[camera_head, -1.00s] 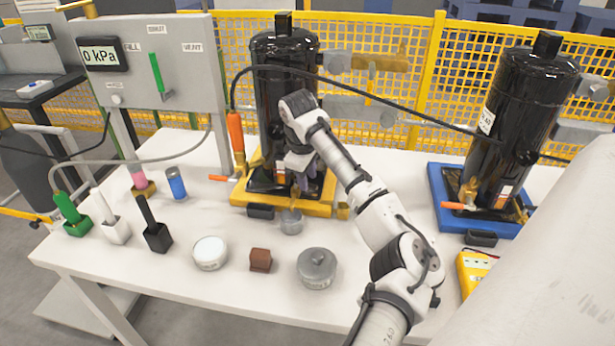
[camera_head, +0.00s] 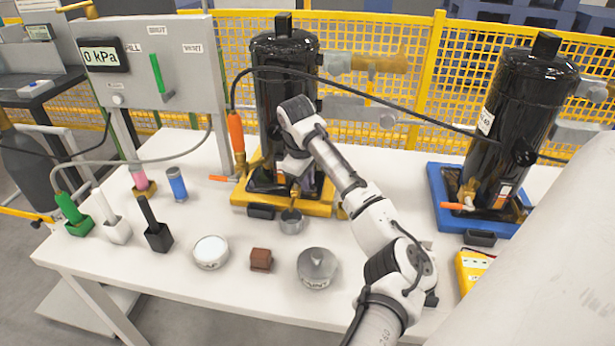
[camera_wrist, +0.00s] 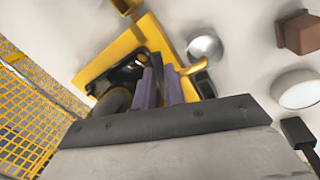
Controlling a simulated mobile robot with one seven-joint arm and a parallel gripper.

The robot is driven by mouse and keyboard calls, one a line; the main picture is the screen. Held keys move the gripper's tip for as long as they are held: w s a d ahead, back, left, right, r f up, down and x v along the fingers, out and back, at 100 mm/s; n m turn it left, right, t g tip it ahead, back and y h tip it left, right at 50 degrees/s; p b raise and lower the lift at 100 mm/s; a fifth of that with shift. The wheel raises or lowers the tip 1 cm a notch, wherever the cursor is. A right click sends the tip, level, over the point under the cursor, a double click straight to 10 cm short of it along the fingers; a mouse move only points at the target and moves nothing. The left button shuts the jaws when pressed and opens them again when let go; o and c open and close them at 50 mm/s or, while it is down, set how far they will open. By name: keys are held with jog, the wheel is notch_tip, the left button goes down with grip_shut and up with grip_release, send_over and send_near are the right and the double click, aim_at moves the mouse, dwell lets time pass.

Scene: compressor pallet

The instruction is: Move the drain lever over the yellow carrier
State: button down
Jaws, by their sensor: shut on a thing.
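The yellow carrier (camera_head: 314,206) stands on the white table and bears the left black compressor (camera_head: 271,100); its frame also shows in the wrist view (camera_wrist: 112,48). My gripper (camera_head: 297,184) is low at the compressor's front, over the carrier. Its purple-grey fingers (camera_wrist: 161,86) are shut on the drain lever, which they mostly hide. A yellow-orange drain spout (camera_wrist: 192,69) shows beside the fingers. A small metal cup (camera_head: 291,223) stands below it, just in front of the carrier.
A blue carrier (camera_head: 443,215) with another black compressor (camera_head: 515,110) stands at right. A black hose (camera_head: 385,97) crosses behind my arm.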

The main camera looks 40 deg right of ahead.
jog(key=m+p, duration=0.1)
jog(key=m, duration=0.1)
jog(key=a+m+p, duration=0.1)
jog(key=shift+a+m+g, duration=0.15)
jog(key=shift+m+g, duration=0.25)
jog(key=c, duration=1.5)
grip_release()
jog(key=shift+r, duration=0.15)
jog(key=a+r, duration=0.1)
jog(key=r, duration=0.3)
jog(key=r+p, duration=0.1)
jog(key=r, duration=0.4)
jog(key=a+r, duration=0.1)
jog(key=r, duration=0.3)
jog(key=shift+a+r, duration=0.15)
jog(key=shift+a, duration=0.2)
